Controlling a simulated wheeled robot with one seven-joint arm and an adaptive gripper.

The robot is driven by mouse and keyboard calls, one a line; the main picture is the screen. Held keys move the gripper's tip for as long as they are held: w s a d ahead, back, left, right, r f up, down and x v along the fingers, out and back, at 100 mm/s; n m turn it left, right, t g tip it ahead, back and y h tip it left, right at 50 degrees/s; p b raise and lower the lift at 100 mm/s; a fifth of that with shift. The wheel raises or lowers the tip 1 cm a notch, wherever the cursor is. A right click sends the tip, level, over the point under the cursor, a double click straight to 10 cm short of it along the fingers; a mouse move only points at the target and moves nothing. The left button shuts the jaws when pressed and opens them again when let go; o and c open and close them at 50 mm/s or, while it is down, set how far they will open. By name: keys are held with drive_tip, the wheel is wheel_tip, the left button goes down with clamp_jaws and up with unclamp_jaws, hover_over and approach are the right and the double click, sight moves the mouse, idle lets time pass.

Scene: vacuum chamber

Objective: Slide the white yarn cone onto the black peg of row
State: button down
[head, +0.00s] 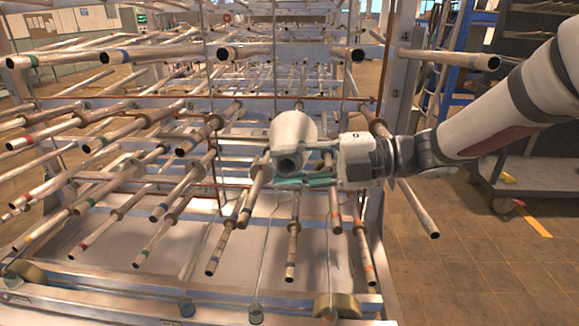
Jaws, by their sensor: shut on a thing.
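The white yarn cone (294,129) is held in front of the rack, near the middle of the head view. A round dark opening in its end faces the camera. My gripper (303,170) reaches in from the right and is shut on the cone, with a teal finger showing below it. Metal pegs of the rack stick out toward the camera in several rows, many with coloured bands. I cannot tell which peg has the black mark. The cone and gripper hide part of the pegs behind them, and the cone does not visibly sit on any peg.
A bare peg end (487,62) juts out at upper right, above my arm. A grey cart (530,175) stands at right. The tiled floor (480,270) is clear at lower right.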

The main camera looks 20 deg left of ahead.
drive_tip(key=shift+w, duration=0.15)
drive_tip(key=shift+w+a, duration=0.1)
drive_tip(key=shift+w, duration=0.2)
drive_tip(key=c, duration=1.1)
unclamp_jaws()
drive_tip(key=shift+s, duration=0.1)
drive_tip(key=shift+o, duration=0.2)
drive_tip(key=v, duration=1.2)
